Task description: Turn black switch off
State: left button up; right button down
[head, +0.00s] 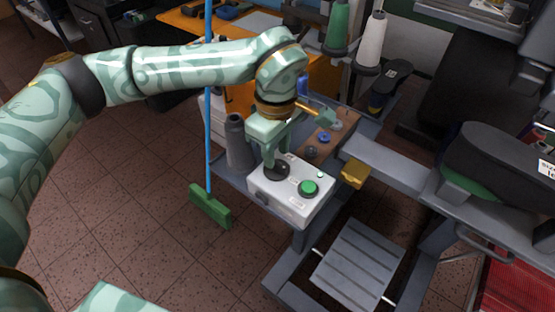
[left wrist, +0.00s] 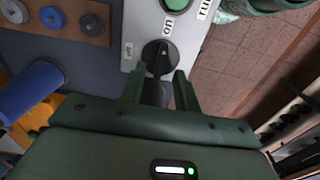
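The black switch (head: 277,171) is a round knob on top of a white control box (head: 288,204), beside a green button (head: 308,188). In the left wrist view the black switch (left wrist: 160,57) shows with the printed words "off", "on" and "run" near it. Its ridge lies roughly between "on" and my gripper; its exact setting is hard to tell. My left gripper (head: 275,154) points down at the switch. In the wrist view the left gripper (left wrist: 160,82) has its fingers apart, at the near edge of the knob; contact cannot be told. My right gripper is not in view.
A grey cone (head: 237,143) stands left of the box. A brown board (head: 325,142) with round pieces lies behind it. A yellow block (head: 354,173) is to the right. A blue-handled broom (head: 210,205) stands at the left. Open tiled floor lies in front.

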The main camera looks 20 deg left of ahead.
aim_at(277, 163)
pick_arm(q)
jog(key=shift+f, duration=1.5)
grip_shut()
